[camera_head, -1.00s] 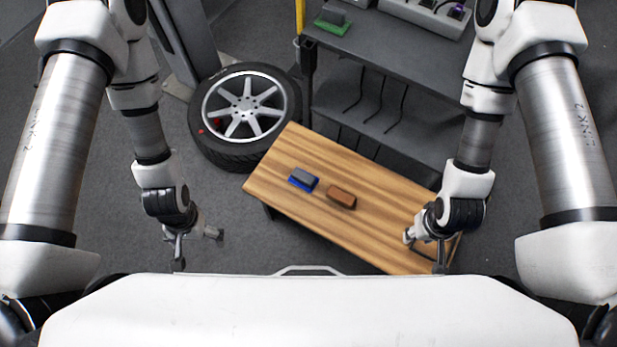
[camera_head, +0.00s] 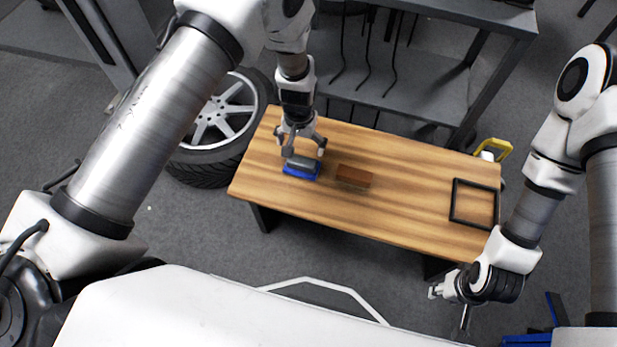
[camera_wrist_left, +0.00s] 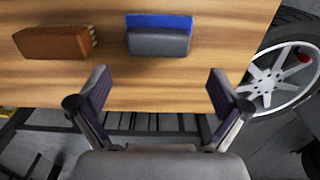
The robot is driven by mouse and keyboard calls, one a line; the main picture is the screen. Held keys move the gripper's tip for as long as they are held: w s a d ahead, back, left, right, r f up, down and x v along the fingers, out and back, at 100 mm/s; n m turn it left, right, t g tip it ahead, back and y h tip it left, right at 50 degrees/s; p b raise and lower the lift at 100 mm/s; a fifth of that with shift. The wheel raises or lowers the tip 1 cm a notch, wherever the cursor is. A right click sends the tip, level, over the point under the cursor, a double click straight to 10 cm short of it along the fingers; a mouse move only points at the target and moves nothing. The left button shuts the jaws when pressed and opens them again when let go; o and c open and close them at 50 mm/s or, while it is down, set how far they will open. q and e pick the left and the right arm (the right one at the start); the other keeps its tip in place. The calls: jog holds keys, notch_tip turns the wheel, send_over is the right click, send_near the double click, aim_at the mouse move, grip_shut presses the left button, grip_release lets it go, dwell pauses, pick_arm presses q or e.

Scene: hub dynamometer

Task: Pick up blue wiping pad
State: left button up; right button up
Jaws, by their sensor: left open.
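The blue wiping pad (camera_head: 300,167) has a grey top and a blue base and lies on the left part of the wooden table. It also shows in the left wrist view (camera_wrist_left: 159,36), ahead of the fingers and roughly in line with the gap between them. My left gripper (camera_head: 303,149) is open and empty, close to the pad at its far side; its spread fingers show in the left wrist view (camera_wrist_left: 160,92). My right gripper (camera_head: 449,304) is off the table's front right side, empty, with its two fingers apart.
A brown brush-like block (camera_head: 353,177) lies just right of the pad. A black square frame (camera_head: 452,203) is at the table's right end.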

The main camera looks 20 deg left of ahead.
aim_at(302, 160)
pick_arm(q)
notch_tip(302, 160, down, 8)
jog(key=shift+d+f+b, duration=0.1)
jog(key=shift+b, duration=0.75)
jog(key=c, duration=0.9)
